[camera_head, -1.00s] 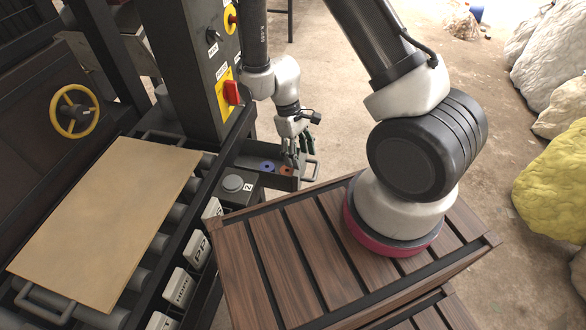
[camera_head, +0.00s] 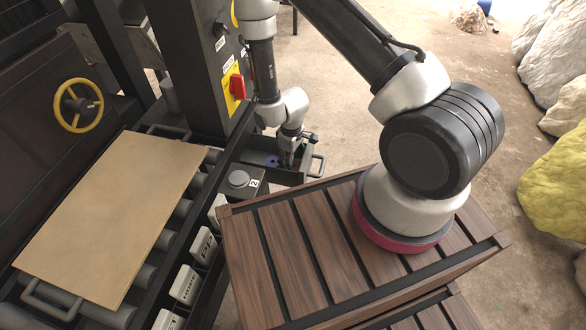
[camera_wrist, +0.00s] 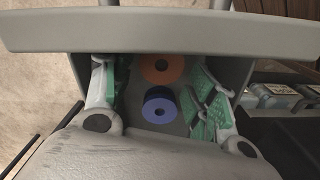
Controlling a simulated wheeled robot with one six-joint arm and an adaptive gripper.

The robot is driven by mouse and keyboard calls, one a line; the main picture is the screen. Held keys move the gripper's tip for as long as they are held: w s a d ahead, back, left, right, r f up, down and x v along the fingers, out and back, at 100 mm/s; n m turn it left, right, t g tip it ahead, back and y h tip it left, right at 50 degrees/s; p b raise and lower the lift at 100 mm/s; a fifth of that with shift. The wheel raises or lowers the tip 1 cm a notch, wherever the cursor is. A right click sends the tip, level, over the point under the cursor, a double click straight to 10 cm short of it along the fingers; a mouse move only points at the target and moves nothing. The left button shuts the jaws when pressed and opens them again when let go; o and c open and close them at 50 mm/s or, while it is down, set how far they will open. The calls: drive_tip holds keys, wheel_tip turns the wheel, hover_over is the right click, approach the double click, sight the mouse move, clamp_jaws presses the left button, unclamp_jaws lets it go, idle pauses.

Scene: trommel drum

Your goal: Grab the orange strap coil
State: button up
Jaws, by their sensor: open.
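The orange strap coil (camera_wrist: 162,68) lies in a grey open drawer (camera_wrist: 160,35), near its front wall in the wrist view. A blue coil (camera_wrist: 162,106) sits right beside it, nearer my wrist. My gripper (camera_wrist: 156,76) is open, with green-padded fingers on the left and right of the coils and nothing between them held. In the head view my gripper (camera_head: 288,160) reaches down into the drawer (camera_head: 307,160) and hides most of the orange coil. The blue coil (camera_head: 271,161) shows partly there.
A control post with a red switch (camera_head: 237,86) stands close to the left of my arm. A grey button box (camera_head: 240,180) marked 2 is near the drawer. A slatted wooden platform (camera_head: 300,250) lies in front. The drawer has a handle (camera_head: 318,165).

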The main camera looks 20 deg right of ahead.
wheel_tip(320, 180, down, 3)
drive_tip(key=shift+f, duration=0.15)
drive_tip(key=c, duration=0.8)
drive_tip(key=shift+c, duration=0.2)
